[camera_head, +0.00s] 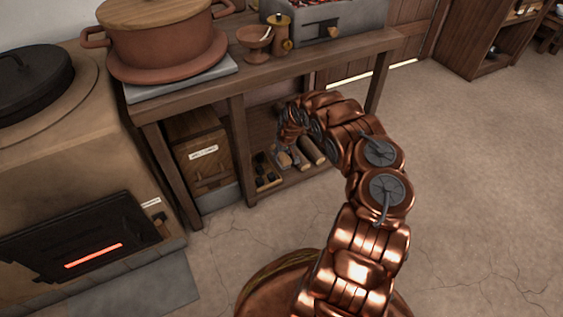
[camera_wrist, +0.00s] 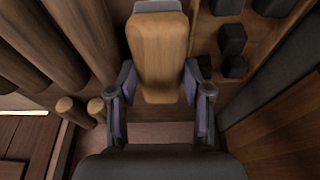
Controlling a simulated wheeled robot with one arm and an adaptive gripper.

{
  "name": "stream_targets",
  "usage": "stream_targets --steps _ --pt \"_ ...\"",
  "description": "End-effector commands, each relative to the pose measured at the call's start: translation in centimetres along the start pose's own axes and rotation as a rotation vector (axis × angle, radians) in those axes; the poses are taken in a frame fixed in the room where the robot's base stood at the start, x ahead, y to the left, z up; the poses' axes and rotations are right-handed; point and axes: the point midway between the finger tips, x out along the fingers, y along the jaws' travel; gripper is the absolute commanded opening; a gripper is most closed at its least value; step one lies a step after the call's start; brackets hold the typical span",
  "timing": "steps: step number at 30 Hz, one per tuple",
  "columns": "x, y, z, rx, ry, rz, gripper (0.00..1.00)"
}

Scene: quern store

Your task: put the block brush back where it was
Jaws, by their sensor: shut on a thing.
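The block brush (camera_wrist: 160,58) is a pale wooden block with a light grey strip at its far end, seen in the wrist view. My gripper (camera_wrist: 160,88) is shut on it, with a finger at each long side of its near end. In the head view my gripper (camera_head: 284,150) is low at the shelf under the table, and the brush cannot be made out clearly there. Whether the brush touches the shelf is hidden.
A wooden tray (camera_head: 267,182) with several dark blocks (camera_wrist: 232,38) lies right of the brush in the wrist view. Wooden rollers (camera_wrist: 48,45) lie to its left. The table (camera_head: 345,47) is overhead; a wooden box (camera_head: 200,158) stands left.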

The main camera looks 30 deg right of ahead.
Motion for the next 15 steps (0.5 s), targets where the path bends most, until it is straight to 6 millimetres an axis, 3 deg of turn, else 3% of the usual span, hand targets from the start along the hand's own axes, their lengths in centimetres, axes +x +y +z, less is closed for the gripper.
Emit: stream_targets --steps 9,15 --pt "3.4 0.0 1.0 -0.001 0.0 0.0 0.17" --pt "3.5 0.0 1.0 -0.001 0.002 0.001 0.17"
